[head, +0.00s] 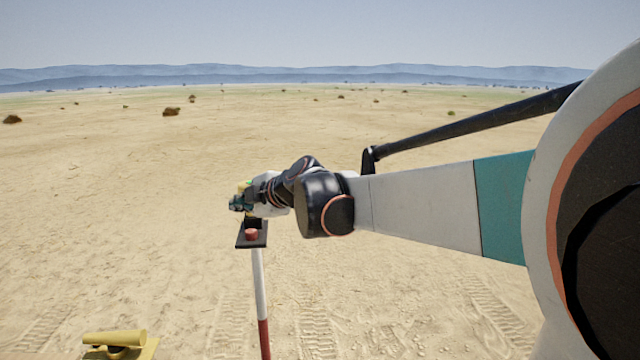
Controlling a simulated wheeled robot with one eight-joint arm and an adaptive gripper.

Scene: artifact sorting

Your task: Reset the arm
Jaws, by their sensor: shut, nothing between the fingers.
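My arm reaches in from the right side of the head view, with its wrist bent at the middle of the picture. My gripper (237,203) is at the far left end of the arm, small in the picture. It is shut and I see nothing held in it. It appears over or beside a small dark platform (243,241) on a red and white pole (261,290); the exact gap between them I cannot tell. A small red cylinder (251,234) stands on the platform. A small yellow and green thing (243,187) shows just behind the gripper, mostly hidden.
A yellow object with a cylinder on top (115,340) sits on the sand at the bottom left, partly cut off. Open sandy ground (120,200) with tyre tracks lies around the pole. Dark bushes (171,112) are scattered far off.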

